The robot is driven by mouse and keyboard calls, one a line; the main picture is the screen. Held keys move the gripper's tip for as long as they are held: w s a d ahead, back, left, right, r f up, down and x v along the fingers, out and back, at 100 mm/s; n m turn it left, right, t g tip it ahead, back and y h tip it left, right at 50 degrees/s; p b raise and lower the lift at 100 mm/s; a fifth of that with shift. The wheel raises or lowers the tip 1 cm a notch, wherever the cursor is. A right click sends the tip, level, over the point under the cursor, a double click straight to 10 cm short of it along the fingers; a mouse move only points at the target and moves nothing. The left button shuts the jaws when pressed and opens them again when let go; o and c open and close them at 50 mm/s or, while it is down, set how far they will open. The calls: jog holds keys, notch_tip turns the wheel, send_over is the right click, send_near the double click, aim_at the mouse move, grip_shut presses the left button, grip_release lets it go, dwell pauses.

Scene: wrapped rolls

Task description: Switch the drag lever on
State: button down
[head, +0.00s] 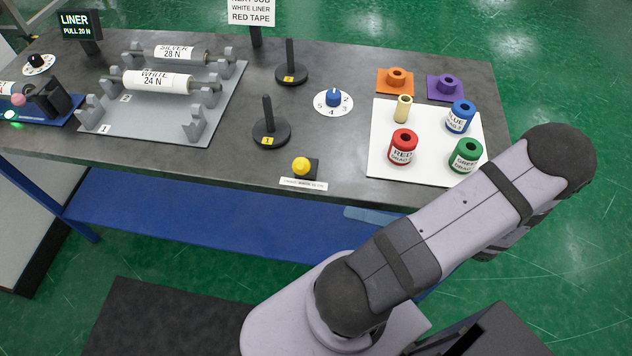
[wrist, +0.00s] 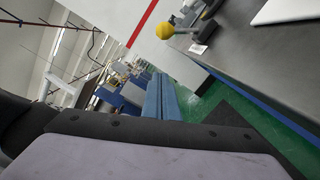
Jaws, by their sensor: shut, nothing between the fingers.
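A lever with a yellow ball knob (head: 301,164) stands on a small black base (head: 313,168) at the front edge of the grey table (head: 350,183). A white label (head: 303,184) lies in front of it, its print too small to read surely. I take this to be the drag lever; I cannot tell its on or off position. The yellow knob also shows at the top of the wrist view (wrist: 164,31), apart from my arm. My gripper's fingers show in neither view; my arm is bent at the right, in front of the table.
A white board (head: 440,165) holds red (head: 402,148), blue (head: 460,117) and green (head: 467,156) rolls and a tan one. Two black posts (head: 268,125) (head: 291,66) and a blue dial (head: 334,97) stand behind the lever. Silver and white rolls (head: 156,82) lie on a rack at left.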

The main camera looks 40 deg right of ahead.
aim_at(303, 167)
jog(key=w+a+r+p, duration=0.2)
jog(key=w+a+p, duration=0.1)
jog(key=w, duration=0.7)
jog(key=shift+a, duration=0.4)
jog(key=shift+r, duration=0.15)
